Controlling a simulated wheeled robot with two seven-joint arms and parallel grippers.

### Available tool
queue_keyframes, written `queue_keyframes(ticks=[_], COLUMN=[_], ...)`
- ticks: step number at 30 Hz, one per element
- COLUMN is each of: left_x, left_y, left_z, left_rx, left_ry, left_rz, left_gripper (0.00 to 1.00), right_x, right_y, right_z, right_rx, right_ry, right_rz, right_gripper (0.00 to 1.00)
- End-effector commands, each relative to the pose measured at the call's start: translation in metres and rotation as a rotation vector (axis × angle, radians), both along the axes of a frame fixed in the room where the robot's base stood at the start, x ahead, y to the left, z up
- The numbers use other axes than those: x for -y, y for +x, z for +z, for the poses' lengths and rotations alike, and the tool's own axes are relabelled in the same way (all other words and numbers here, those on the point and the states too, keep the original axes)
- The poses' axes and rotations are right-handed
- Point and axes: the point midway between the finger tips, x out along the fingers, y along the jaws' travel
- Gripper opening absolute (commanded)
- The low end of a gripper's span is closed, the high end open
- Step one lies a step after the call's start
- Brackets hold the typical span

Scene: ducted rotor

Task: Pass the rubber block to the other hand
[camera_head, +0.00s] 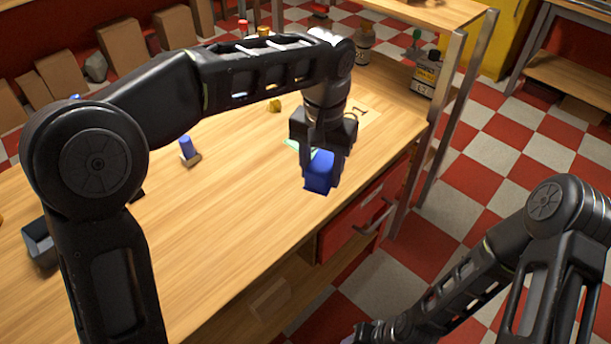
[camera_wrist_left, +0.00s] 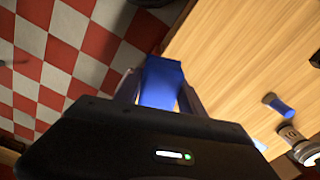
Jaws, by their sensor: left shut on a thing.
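The rubber block (camera_head: 319,172) is blue and is held between the fingers of my left gripper (camera_head: 321,178), above the right part of the wooden table. In the left wrist view the blue block (camera_wrist_left: 161,84) sits between the two fingers of the left gripper (camera_wrist_left: 160,92), which is shut on it. The block's upper part is hidden by the gripper in the head view. My right arm (camera_head: 500,262) reaches in at the lower right, away from the block, over the floor. The right gripper's fingers are not clearly visible.
The wooden table (camera_head: 225,250) has a blue cylinder on a small base (camera_head: 187,148), a yellow piece (camera_head: 274,105) and a dark grey bin (camera_head: 38,243). Bottles (camera_head: 425,75) stand at the back right. Table legs rise beside the right edge; checkered floor lies beyond.

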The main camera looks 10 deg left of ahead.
Motion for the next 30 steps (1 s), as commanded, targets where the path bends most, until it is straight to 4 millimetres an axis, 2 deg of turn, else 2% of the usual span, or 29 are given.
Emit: queue_keyframes(ticks=[1,6,12,30], left_x=[0.011,0.039,0.053,0.054], left_y=[0.009,0.034,0.048,0.050], left_z=[-0.001,-0.001,-0.001,-0.003], left_rx=[0.000,0.001,0.000,0.000], left_ry=[0.000,0.001,0.000,0.001], left_rz=[0.033,0.163,0.238,0.214], left_gripper=[0.05,0.05,0.05,0.05], right_x=[0.000,0.000,0.000,0.000], right_y=[0.000,0.000,0.000,0.000], right_z=[0.000,0.000,0.000,0.000], right_rx=[0.000,0.000,0.000,0.000], right_ry=[0.000,0.000,0.000,0.000], right_rz=[0.000,0.000,0.000,0.000], right_gripper=[0.36,0.36,0.36,0.36])
